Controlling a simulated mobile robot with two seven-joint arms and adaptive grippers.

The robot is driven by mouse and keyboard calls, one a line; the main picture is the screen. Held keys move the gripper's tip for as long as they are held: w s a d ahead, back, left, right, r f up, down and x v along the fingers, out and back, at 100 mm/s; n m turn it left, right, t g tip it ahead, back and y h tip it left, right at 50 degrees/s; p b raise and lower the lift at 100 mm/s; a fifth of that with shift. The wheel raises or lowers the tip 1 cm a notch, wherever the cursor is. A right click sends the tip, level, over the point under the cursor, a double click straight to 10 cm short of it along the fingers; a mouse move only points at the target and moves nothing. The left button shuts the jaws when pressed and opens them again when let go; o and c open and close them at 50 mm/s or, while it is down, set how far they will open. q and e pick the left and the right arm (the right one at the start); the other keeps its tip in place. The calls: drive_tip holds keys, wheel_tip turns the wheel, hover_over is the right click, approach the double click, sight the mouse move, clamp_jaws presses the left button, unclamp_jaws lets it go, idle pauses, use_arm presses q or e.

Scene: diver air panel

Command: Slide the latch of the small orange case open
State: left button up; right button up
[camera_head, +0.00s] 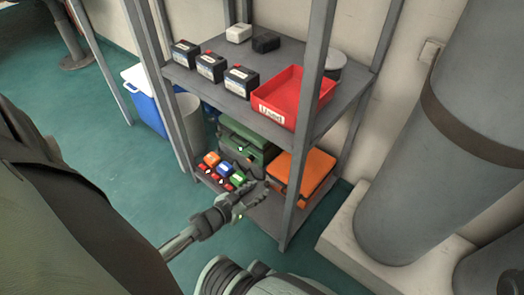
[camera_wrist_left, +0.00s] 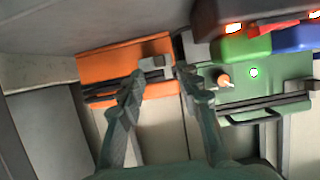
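The orange case (camera_head: 304,172) lies on the lower shelf at the right. In the left wrist view the orange case (camera_wrist_left: 105,62) has a small grey latch (camera_wrist_left: 156,66) on its front side. My left gripper (camera_head: 252,191) reaches in low at the front of the lower shelf, left of the orange case. In the left wrist view my left gripper (camera_wrist_left: 162,78) is open, with its fingertips on either side of the latch. The left fingertip overlaps the latch in the picture; I cannot tell whether it touches. My right gripper is not in view.
A green case (camera_head: 240,150) stands left of the orange one; small coloured items (camera_head: 213,159) lie before it. The upper shelf holds a red bin (camera_head: 300,88) and dark batteries (camera_head: 210,66). A shelf post (camera_head: 300,150) rises close to the orange case.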

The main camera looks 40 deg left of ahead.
sight(265, 185)
use_arm(q)
drive_tip(key=shift+b+x, duration=0.4)
drive_tip(key=shift+x, duration=1.25)
drive_tip(key=shift+c, duration=0.3)
clamp_jaws()
